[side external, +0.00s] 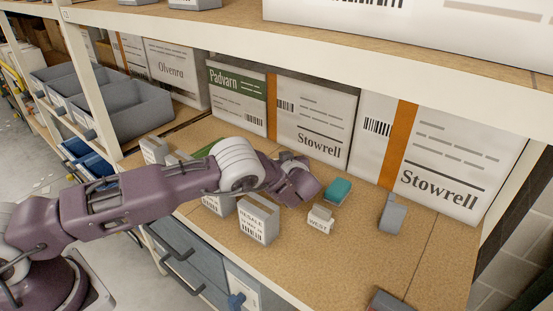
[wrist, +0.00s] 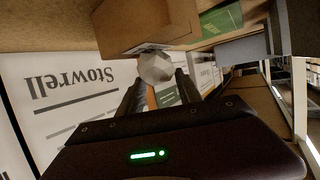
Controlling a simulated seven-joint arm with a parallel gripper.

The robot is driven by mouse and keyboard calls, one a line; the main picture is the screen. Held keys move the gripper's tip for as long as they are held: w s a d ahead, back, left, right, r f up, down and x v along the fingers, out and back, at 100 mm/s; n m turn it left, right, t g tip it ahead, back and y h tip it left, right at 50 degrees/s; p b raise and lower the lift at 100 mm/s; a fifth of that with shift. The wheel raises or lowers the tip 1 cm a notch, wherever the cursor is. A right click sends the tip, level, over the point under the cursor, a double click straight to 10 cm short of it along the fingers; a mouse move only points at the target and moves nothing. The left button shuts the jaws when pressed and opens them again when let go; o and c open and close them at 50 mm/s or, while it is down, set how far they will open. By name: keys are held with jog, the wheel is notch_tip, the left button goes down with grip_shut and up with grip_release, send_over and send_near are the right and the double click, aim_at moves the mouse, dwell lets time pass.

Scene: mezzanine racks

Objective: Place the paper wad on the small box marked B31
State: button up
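The paper wad (wrist: 155,67) is a pale grey faceted ball in the wrist view. My gripper (wrist: 160,80) has a finger on either side of it and appears shut on it at the fingertips. A brown box (wrist: 145,22) is close beyond the wad; its label edge is partly covered. In the side view my gripper's fingers and the wad are hidden behind my wrist. Small grey boxes stand on the shelf: one labelled RESALE (side external: 258,222), another beside it (side external: 219,204), and a smaller one labelled WEST (side external: 319,219). I cannot read B31 on any box.
A teal block (side external: 338,191) and a grey block (side external: 392,214) lie to the right on the shelf (side external: 350,255). Large Stowrell cartons (side external: 447,160) line the back. An upper shelf (side external: 330,50) overhangs. Grey bins (side external: 125,105) stand at left. The front right shelf is mostly clear.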

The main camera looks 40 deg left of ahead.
jog(key=shift+o, duration=1.1)
jog(key=shift+d+r, duration=0.15)
jog(key=shift+r, duration=0.05)
jog(key=v, duration=1.1)
jog(key=shift+s+d, duration=0.25)
